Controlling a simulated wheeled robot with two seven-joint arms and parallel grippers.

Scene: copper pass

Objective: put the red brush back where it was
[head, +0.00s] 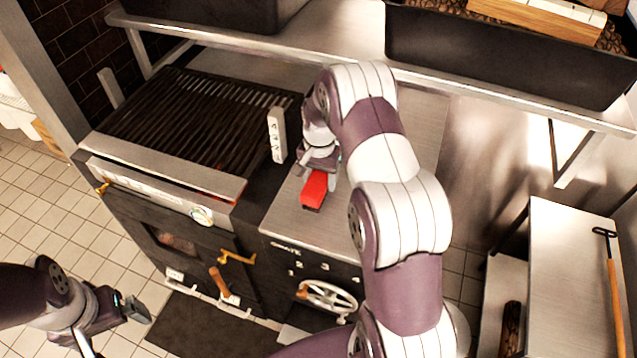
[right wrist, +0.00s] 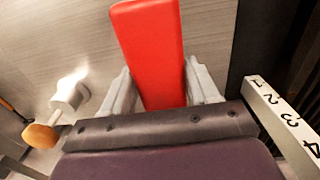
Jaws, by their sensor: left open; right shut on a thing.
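The red brush (head: 314,188) is a red block-shaped piece at the end of my right arm, over the steel counter (head: 340,222) beside the grill. In the right wrist view the red brush (right wrist: 150,52) stands between the two fingers. My right gripper (head: 320,168) is shut on it; the right wrist view shows the fingers (right wrist: 158,97) on both its sides. I cannot tell whether the brush touches the counter. My left gripper (head: 138,318) is open and empty, low at the left over the floor. Bristles are not visible.
The grill (head: 190,115) with dark bars lies left of the counter. A white numbered block (head: 277,135) stands at its right edge; it also shows in the right wrist view (right wrist: 285,128). A steel shelf with dark bins (head: 510,55) overhangs the back. A side table (head: 570,240) is at right.

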